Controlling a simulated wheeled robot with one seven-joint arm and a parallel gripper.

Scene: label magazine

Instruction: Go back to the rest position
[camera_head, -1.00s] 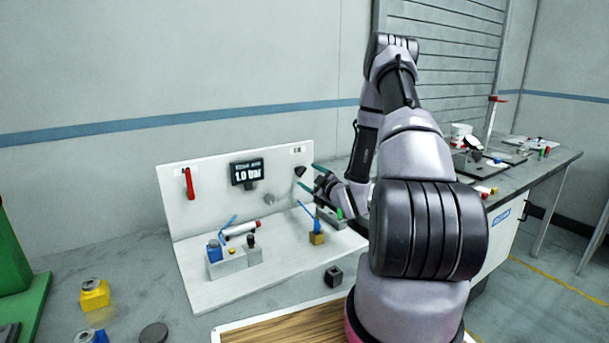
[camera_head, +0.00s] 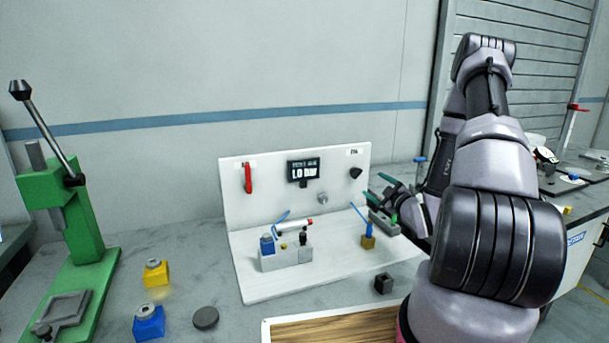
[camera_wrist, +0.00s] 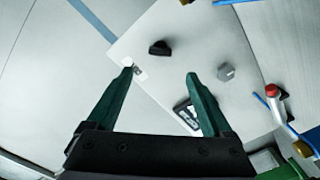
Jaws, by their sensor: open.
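My gripper (camera_head: 385,186) is at the right side of the white L-shaped panel station (camera_head: 238,210), in front of its back board. Its two green fingers are spread apart. In the wrist view my gripper (camera_wrist: 160,82) is open with nothing between the fingertips. A black knob (camera_head: 355,173) on the back board is close to the left of the fingers; the knob also shows in the wrist view (camera_wrist: 160,48), beyond the fingertips. A grey hexagonal knob (camera_wrist: 226,72) is to its right there. The small display (camera_head: 303,170) is partly behind a finger in the wrist view.
A red handle (camera_head: 248,178) hangs on the board. A grey block (camera_head: 286,258) holds several small parts. A brass block (camera_head: 368,242) and a black cube (camera_head: 383,283) are near my arm. A green press (camera_head: 85,240), yellow block (camera_head: 156,273) and blue block (camera_head: 149,322) stand left.

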